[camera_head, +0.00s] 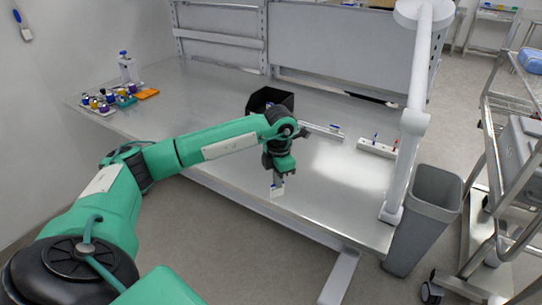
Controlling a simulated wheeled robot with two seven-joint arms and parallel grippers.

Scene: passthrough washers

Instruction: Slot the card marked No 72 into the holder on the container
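My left gripper (279,177) hangs pointing down just off the front edge of the steel table (225,140). It is shut on a small white card (277,190) with a blue mark; the number on it is too small to read. A black open container (262,98) stands on the table behind my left wrist, which hides part of it. I cannot make out the card holder on the container. My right gripper is not in view.
Several small bottles (98,102), an orange tray (148,94) and a dispenser (127,68) stand at the table's far left. A white rack (376,147) lies at the right. A white post (407,150), a grey bin (424,215) and a metal cart (485,215) stand at the right.

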